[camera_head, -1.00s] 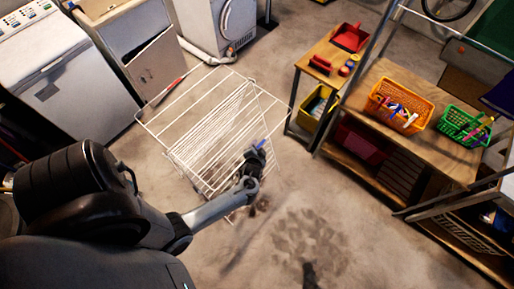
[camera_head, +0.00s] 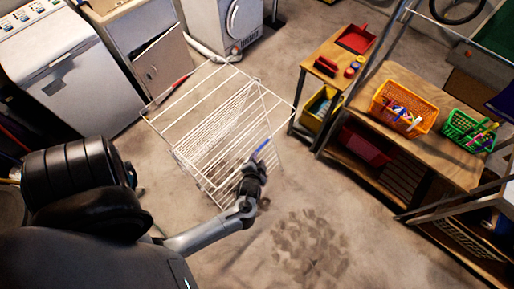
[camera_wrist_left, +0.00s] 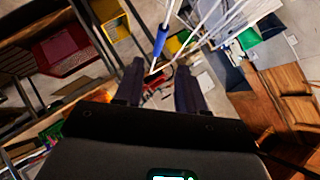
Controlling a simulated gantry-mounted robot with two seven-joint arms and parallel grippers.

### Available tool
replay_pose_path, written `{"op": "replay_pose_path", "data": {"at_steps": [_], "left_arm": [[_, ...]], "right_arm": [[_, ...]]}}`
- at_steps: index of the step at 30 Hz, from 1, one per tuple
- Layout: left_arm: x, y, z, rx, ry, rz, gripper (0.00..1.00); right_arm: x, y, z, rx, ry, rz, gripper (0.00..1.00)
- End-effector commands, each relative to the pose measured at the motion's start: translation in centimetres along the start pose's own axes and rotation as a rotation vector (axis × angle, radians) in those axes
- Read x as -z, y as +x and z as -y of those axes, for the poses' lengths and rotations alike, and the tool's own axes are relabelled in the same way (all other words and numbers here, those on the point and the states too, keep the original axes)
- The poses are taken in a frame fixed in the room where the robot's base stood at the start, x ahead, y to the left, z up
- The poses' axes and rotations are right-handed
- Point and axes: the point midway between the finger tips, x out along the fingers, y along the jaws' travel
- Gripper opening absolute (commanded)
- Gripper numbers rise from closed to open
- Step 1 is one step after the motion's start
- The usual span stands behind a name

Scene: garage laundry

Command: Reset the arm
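My left gripper (camera_head: 256,168) is at the near right edge of the white wire drying rack (camera_head: 217,121) in the head view. In the left wrist view its two dark fingers (camera_wrist_left: 160,88) are spread apart, with nothing seen clasped between them. A blue sleeve-like piece (camera_wrist_left: 160,40) on a white rod shows just beyond the fingertips; it also shows beside the gripper in the head view (camera_head: 262,147). I cannot tell whether the fingers touch the rack. My right gripper is in neither view.
A wooden shelf (camera_head: 450,161) at right bears an orange basket (camera_head: 414,96) and a green basket (camera_head: 464,131). A small table (camera_head: 323,57) holds red items. A white washer (camera_head: 75,85) stands at left. Bare floor (camera_head: 375,235) lies in the lower middle.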

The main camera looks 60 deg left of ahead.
Motion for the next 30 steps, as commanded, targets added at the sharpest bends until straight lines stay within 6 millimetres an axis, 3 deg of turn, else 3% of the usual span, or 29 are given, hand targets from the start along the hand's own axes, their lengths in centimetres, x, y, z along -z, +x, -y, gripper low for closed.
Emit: {"op": "replay_pose_path", "data": {"at_steps": [15, 20, 23, 24, 26, 30], "left_arm": [[-0.2, -0.4, 0.2, -0.001, 0.004, 0.004, 0.4], [-0.9, -1.5, 2.8, 0.011, 0.052, 0.005, 0.4], [1.8, -3.1, 6.4, 0.008, 0.075, -0.068, 0.4], [3.6, -4.2, 7.5, -0.027, 0.081, -0.103, 0.4], [6.3, -6.2, 8.4, -0.114, 0.072, -0.145, 0.4], [11.7, -12.7, 8.5, -0.389, 0.045, -0.177, 0.4]], "right_arm": [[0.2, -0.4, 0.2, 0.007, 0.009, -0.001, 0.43], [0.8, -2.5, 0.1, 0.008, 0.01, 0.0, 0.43], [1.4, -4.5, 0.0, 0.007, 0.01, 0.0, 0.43], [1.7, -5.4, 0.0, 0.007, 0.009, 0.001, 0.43], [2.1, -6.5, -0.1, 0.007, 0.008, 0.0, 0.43], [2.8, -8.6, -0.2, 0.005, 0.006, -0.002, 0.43]]}}
